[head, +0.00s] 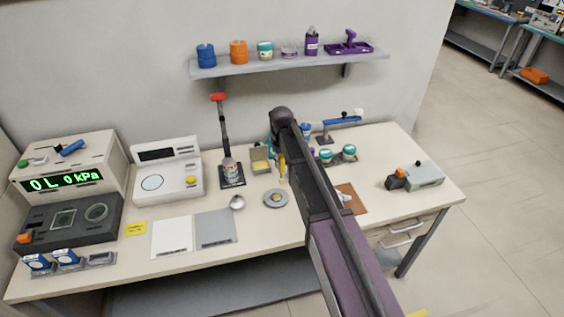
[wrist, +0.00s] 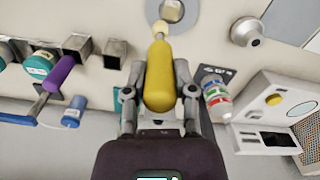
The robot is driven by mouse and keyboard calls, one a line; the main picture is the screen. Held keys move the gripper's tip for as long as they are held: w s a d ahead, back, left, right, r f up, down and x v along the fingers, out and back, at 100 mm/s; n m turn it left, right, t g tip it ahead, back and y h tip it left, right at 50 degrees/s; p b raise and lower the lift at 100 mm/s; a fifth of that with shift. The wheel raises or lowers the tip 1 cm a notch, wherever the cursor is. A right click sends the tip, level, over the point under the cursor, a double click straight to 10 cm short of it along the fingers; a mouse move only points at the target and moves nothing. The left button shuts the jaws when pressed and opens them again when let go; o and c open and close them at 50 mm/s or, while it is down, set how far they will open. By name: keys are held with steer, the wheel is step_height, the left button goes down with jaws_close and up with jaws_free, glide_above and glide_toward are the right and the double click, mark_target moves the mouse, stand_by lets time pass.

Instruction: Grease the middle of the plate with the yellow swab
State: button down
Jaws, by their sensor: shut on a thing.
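My gripper (wrist: 160,88) is shut on the yellow swab (wrist: 159,85), around its thick handle. In the wrist view the swab's thin neck and pale tip point up the picture toward the plate (wrist: 152,8). In the head view the swab (head: 282,168) hangs roughly upright just behind the round grey plate (head: 268,203). My arm hides most of my gripper in the head view.
A small round metal thing (head: 237,202) sits left of the plate. Teal-lidded jars (head: 349,151) are to the right. Grey and white sheets (head: 215,229) lie front left.

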mark_target(282, 172)
step_height(282, 172, down, 7)
steer(key=b, duration=0.6)
steer(key=shift+f+b, duration=0.15)
steer(key=shift+b, duration=0.25)
steer(key=shift+a, duration=0.2)
steer(key=shift+s+d, duration=0.1)
steer(key=r+p, duration=0.2)
steer(key=r, duration=0.1)
steer(key=shift+d+p, duration=0.2)
steer(key=shift+p, duration=0.2)
step_height(282, 172, up, 5)
steer(key=p, duration=0.5)
steer(key=shift+f, duration=0.1)
steer(key=shift+f, duration=0.15)
